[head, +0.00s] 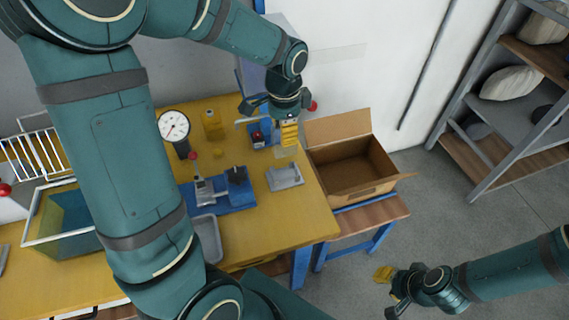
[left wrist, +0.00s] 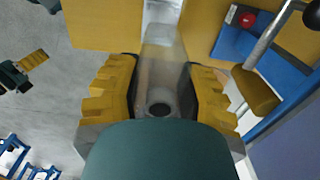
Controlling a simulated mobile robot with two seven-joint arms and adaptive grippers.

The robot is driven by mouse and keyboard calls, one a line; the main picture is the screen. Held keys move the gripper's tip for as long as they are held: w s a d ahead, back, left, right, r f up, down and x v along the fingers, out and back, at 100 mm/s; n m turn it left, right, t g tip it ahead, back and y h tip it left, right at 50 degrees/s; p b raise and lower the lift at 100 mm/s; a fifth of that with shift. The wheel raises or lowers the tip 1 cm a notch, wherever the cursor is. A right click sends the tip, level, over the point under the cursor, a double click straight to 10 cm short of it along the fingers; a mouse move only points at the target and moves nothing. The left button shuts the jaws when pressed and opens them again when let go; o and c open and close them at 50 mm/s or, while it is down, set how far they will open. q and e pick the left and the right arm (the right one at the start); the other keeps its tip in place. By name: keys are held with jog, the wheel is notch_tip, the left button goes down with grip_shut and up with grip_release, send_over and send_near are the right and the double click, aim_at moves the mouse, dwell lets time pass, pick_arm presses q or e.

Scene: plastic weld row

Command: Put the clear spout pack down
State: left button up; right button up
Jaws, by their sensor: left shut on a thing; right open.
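My left gripper (head: 289,132) hangs over the right end of the yellow table. In the left wrist view, the left gripper (left wrist: 160,100) is shut on the clear spout pack (left wrist: 163,60), a see-through pouch with a dark round spout between the yellow fingers. In the head view the pack (head: 286,155) shows faintly below the fingers, above a small grey tray (head: 286,178). I cannot tell whether it touches the tray. My right gripper (head: 384,276) is open and empty over the floor, right of the table.
An open cardboard box (head: 352,168) stands on a low stand right of the yellow table (head: 275,228). A blue fixture (head: 226,192) and a dial gauge (head: 174,127) are left of the tray. A red-knobbed device (head: 257,136) stands behind. A grey shelf (head: 480,110) stands at right.

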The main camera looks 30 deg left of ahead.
pick_arm(q)
notch_tip(320, 180, down, 11)
jog(key=shift+f+b, duration=0.1)
jog(key=shift+b, duration=1.15)
jog(key=shift+f, duration=0.1)
jog(key=o, duration=1.1)
notch_tip(320, 180, up, 12)
jog(key=p, duration=0.3)
jog(key=shift+r, duration=0.2)
